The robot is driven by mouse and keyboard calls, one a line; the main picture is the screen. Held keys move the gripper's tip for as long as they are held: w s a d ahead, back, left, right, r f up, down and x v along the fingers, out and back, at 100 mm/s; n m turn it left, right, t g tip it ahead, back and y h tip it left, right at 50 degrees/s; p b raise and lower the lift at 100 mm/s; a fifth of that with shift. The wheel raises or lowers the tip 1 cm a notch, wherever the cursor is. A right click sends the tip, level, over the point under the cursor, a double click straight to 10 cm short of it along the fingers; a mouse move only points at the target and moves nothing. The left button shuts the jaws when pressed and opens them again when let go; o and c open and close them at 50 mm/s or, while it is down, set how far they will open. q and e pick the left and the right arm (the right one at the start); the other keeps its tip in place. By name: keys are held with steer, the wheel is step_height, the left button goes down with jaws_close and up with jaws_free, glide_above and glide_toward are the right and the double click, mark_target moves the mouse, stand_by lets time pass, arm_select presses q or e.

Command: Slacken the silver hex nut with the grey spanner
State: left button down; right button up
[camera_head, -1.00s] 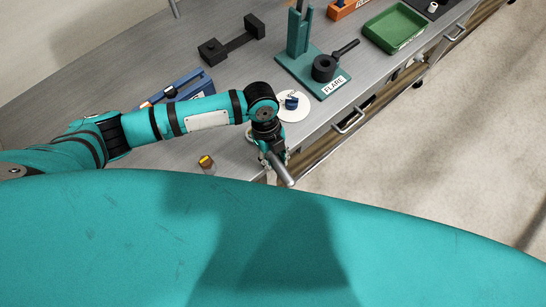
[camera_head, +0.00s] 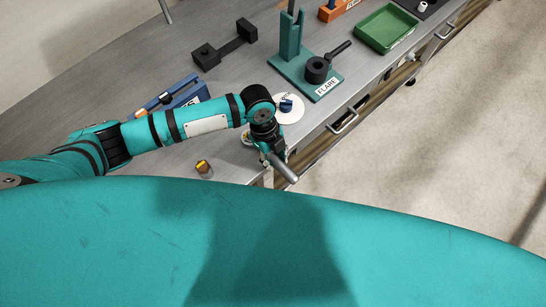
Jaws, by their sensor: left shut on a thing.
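My left gripper (camera_head: 274,157) reaches down at the near edge of the metal bench. It is shut on a grey rod-like tool, which looks like the handle of the grey spanner (camera_head: 287,172). The handle points down and to the right, past the bench edge. The spanner's other end is hidden by my gripper. I cannot make out the silver hex nut; a small round fitting (camera_head: 246,139) shows partly just behind my gripper. My right gripper is not in view.
A white disc (camera_head: 289,115) with a blue piece lies behind my gripper. A green FLARE stand (camera_head: 326,87), a green tray (camera_head: 386,30), a blue tool holder (camera_head: 185,97) and a black double-ended block (camera_head: 225,46) stand on the bench (camera_head: 120,100). A small orange-topped item (camera_head: 204,168) sits left.

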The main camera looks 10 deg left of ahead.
arm_select(q)
steer(key=shift+w+d, duration=0.1)
stand_by(0.3)
steer(key=shift+w+d+n, duration=0.15)
steer(key=shift+w+n, duration=0.15)
steer(key=shift+n, duration=0.2)
steer(key=shift+w+d+p, duration=0.1)
steer(key=shift+p, duration=0.25)
steer(key=shift+w+d+n, duration=0.15)
steer(key=shift+w+n, duration=0.15)
steer(key=shift+n, duration=0.2)
steer(key=shift+w+t, duration=0.1)
steer(key=shift+t, duration=0.2)
steer(key=shift+w+d+n+p, duration=0.2)
steer(key=shift+w+n+p, duration=0.15)
steer(key=shift+n, duration=0.15)
steer(key=shift+w+d+n, duration=0.15)
steer(key=shift+w+n, duration=0.25)
steer(key=shift+n, duration=0.2)
